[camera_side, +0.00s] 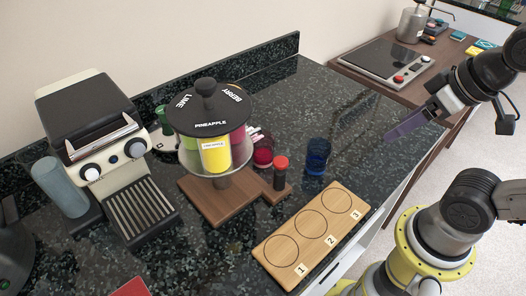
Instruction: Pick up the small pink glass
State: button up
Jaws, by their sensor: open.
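A small pink-red glass (263,152) stands on the dark stone counter behind the wooden board, partly hidden by the red-capped bottle and the dispenser. A blue glass (318,155) stands to its right. My gripper (402,128) is at the right, above and beyond the counter's right edge, well apart from both glasses. Its purple fingers point left and down. They look open and hold nothing that I can see.
A lidded glass dispenser (210,120) stands on a wooden board (223,199). A red-capped bottle (281,173) stands close to the pink glass. A numbered wooden tray (312,235) lies in front. A coffee machine (97,140) is at the left. A brown side table (395,85) carries a hotplate.

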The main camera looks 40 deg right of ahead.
jog(key=o, duration=0.3)
jog(key=shift+o, duration=0.2)
